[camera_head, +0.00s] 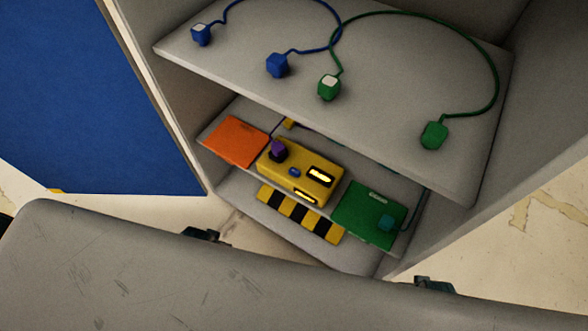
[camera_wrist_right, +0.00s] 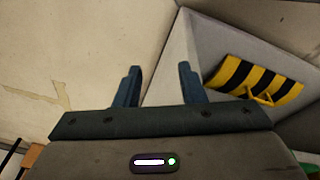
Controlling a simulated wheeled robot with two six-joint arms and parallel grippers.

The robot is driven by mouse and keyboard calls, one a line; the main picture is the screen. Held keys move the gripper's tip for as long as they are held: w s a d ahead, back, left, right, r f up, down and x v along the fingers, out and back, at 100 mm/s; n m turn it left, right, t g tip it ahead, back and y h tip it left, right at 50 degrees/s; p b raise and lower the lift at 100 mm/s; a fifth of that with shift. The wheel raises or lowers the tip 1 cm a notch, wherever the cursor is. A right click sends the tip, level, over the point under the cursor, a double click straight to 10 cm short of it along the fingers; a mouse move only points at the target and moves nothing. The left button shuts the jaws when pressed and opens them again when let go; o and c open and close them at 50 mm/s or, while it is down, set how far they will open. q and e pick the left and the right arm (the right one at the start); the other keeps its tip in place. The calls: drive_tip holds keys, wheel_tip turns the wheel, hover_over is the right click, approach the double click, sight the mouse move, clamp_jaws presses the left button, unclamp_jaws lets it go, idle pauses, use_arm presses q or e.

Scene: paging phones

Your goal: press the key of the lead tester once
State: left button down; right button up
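The lead tester looks to be the yellow box (camera_head: 271,176) on the lower shelf in the head view. It has a small blue key (camera_head: 294,171) on top, lit windows, and a purple plug (camera_head: 278,149) at its left end. My right gripper (camera_wrist_right: 158,86) is open and empty in its wrist view, with the cabinet's side and floor beyond it. Dark parts that seem to be my left gripper (camera_head: 204,235) and my right gripper (camera_head: 435,285) just show past the grey foreground edge, below and apart from the tester. The left one's fingers are mostly hidden.

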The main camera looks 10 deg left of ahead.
drive_tip(key=shift+w+r, duration=0.15)
drive_tip(key=shift+w, duration=0.35)
drive_tip(key=shift+s, duration=0.2)
drive_tip(key=shift+s+f, duration=0.2)
drive_tip(key=shift+s, duration=0.25)
drive_tip(key=shift+w, duration=0.2)
